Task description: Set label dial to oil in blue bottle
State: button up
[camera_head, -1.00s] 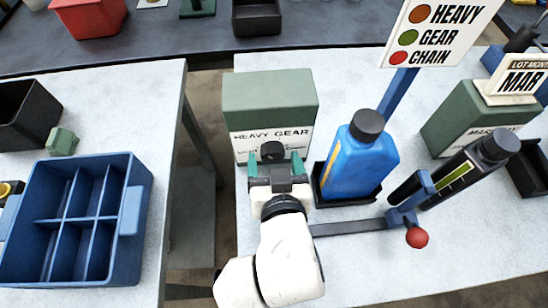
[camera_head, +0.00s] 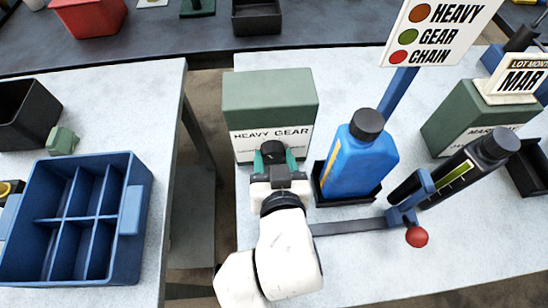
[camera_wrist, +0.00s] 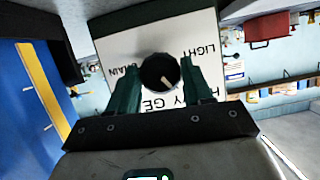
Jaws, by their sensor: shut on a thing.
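A green box (camera_head: 270,95) has a white label panel reading HEAVY and GEAR, with a black dial (camera_head: 272,151) on it. The wrist view shows the dial (camera_wrist: 159,73) with CHAIN and LIGHT upside down beside it. Its pale pointer mark slants to the lower right there, towards the HEAVY side; the exact setting is hard to tell. My gripper (camera_head: 273,156) is shut on the dial, a green finger on each side. The blue bottle (camera_head: 352,165), with a black cap and a yellow-orange strip, stands upright right of the box; it also shows in the wrist view (camera_wrist: 25,105).
A sign (camera_head: 440,35) lists HEAVY with an orange-brown dot, GEAR green, CHAIN red. A blue divided crate (camera_head: 139,240) is on the left table, across a gap.

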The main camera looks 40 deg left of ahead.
dwell(0.3)
jog(key=shift+n+t+h, duration=0.4)
jog(key=shift+n+t, duration=0.2)
jog(key=shift+n, duration=0.3)
jog(key=shift+s+a+f+n+t+h, duration=0.1)
jog(key=shift+n+t+h, duration=0.4)
jog(key=shift+n, duration=0.7)
jog(key=n+t+b, duration=0.1)
jog(key=n, duration=0.1)
jog(key=n+t+b, duration=0.1)
jog(key=n, duration=0.1)
jog(key=shift+s+a+t+h, duration=0.1)
jog(key=shift+t+h, duration=0.2)
jog(key=shift+t, duration=0.1)
jog(key=o, duration=1)
jog(key=shift+o, duration=0.2)
